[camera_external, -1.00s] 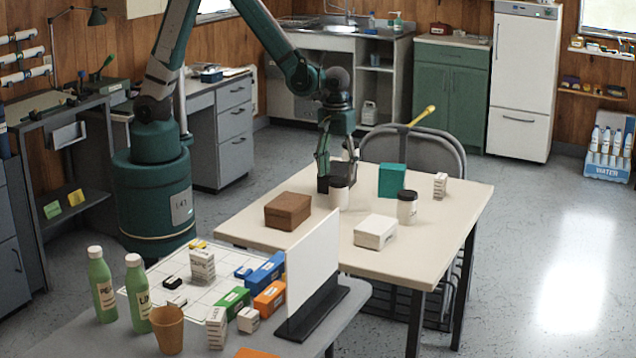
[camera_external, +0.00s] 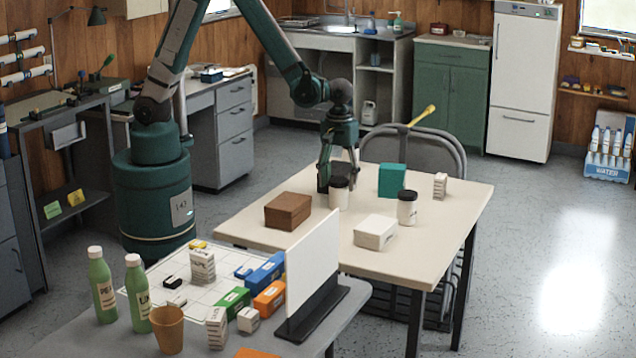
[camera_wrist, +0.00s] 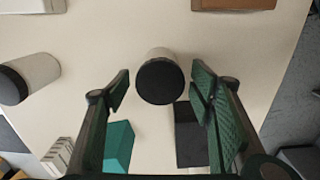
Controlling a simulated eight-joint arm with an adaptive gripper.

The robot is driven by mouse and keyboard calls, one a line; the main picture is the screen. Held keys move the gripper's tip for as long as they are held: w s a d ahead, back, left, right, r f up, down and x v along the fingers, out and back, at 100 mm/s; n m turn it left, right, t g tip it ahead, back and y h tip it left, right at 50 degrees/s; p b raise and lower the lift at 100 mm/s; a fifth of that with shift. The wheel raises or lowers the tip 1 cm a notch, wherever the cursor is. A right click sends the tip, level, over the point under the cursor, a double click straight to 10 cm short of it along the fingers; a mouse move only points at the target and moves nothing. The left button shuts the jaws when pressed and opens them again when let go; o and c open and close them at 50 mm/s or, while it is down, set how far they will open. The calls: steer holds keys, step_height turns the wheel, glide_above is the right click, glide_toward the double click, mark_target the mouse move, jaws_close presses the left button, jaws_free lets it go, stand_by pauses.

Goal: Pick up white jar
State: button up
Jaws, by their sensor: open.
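A white jar with a black lid (camera_external: 339,194) stands upright on the cream table, near its left side. In the wrist view this jar (camera_wrist: 161,74) lies between the lines of my two fingertips, seen from above. My gripper (camera_external: 338,172) is open and empty, pointing down close behind the jar; I cannot tell whether it touches. My two green fingers (camera_wrist: 160,84) are spread in the wrist view. A second white jar with a black lid (camera_external: 407,208) stands to the right; it also shows at the left of the wrist view (camera_wrist: 34,75).
The cream table (camera_external: 300,236) also holds a brown box (camera_external: 288,211), white box (camera_external: 375,232), teal box (camera_external: 392,180) and small white stack (camera_external: 440,186). A black box (camera_wrist: 190,135) lies near the right finger in the wrist view. A white panel (camera_external: 313,250) stands in front.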

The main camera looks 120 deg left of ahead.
mark_target(338, 195)
steer(key=shift+f, duration=0.2)
steer(key=shift+f+b, duration=0.65)
steer(key=shift+f, duration=2)
steer(key=c, duration=1.1)
